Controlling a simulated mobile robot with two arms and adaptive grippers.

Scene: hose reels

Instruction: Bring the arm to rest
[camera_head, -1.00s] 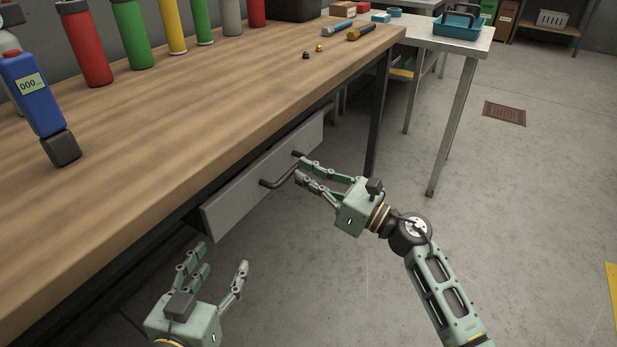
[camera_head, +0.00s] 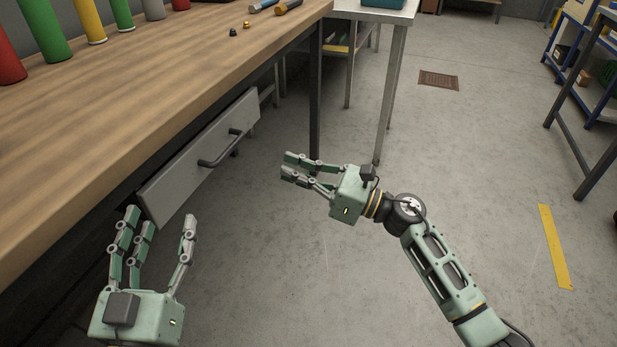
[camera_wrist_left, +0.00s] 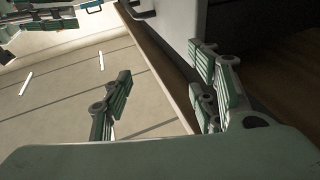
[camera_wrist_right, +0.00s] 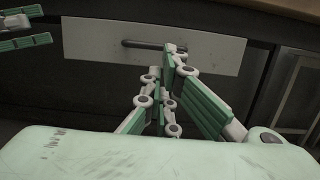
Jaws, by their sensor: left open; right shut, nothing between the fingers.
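My right gripper (camera_head: 290,168) is empty and its fingers are close together, in front of the drawer and apart from its handle. In the right wrist view its fingers (camera_wrist_right: 168,75) meet near the middle, with the drawer front behind them. My left gripper (camera_head: 158,225) is open and empty at the lower left, below the bench edge; its spread fingers also show in the left wrist view (camera_wrist_left: 160,100). The grey drawer (camera_head: 180,190) under the bench has a dark bar handle (camera_head: 218,153), which also shows in the right wrist view (camera_wrist_right: 150,44).
The wooden workbench (camera_head: 150,85) fills the upper left, with coloured cylinders (camera_head: 85,20) and small fittings (camera_head: 233,32) on it. A metal table (camera_head: 390,12) stands behind it. A blue shelf (camera_head: 585,80) is at the right.

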